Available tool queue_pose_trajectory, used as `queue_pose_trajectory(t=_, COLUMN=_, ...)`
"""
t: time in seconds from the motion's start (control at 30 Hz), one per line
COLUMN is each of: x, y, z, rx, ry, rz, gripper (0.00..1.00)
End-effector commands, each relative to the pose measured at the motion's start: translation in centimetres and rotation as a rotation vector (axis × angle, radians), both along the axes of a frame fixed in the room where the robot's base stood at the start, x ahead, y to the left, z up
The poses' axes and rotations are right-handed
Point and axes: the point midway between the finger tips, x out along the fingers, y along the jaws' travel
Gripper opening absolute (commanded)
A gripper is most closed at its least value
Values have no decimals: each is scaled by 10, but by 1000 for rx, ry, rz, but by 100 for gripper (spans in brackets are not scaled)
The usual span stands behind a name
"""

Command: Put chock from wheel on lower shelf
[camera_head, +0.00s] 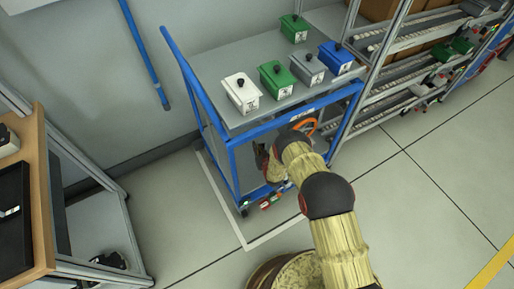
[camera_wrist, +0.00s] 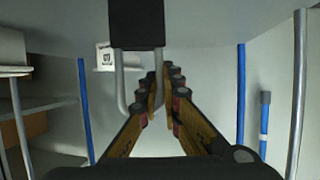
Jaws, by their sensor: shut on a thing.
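My gripper (camera_head: 263,160) is at the near side of the blue cart (camera_head: 186,72), below its top deck, partly hidden behind my forearm. In the wrist view, my gripper (camera_wrist: 165,88) has its fingers closed together on a grey bent handle. The handle joins a black block, which I take to be the chock (camera_wrist: 137,25). In the head view I cannot make out the chock. A cart wheel (camera_head: 244,211) shows at the front lower corner, with small red and green pieces (camera_head: 270,201) beside it. The lower shelf is mostly hidden by the cart frame and my arm.
The cart's top deck carries a white box (camera_head: 241,93), green boxes (camera_head: 276,80), a grey box (camera_head: 307,68) and a blue box (camera_head: 336,58). A roller rack (camera_head: 400,45) stands at the right, a wood-sided bench (camera_head: 38,185) at the left. The floor in front is clear.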

Motion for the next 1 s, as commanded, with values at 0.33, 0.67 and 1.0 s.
queue_pose_trajectory(t=0.33, x=0, y=0, z=-3, rx=0, ry=1, rz=0, gripper=16)
queue_pose_trajectory(t=0.67, x=0, y=0, z=-3, rx=0, ry=1, rz=0, gripper=24)
queue_pose_trajectory(t=1.0, x=-18, y=-8, z=10, rx=-1, ry=3, rz=0, gripper=24)
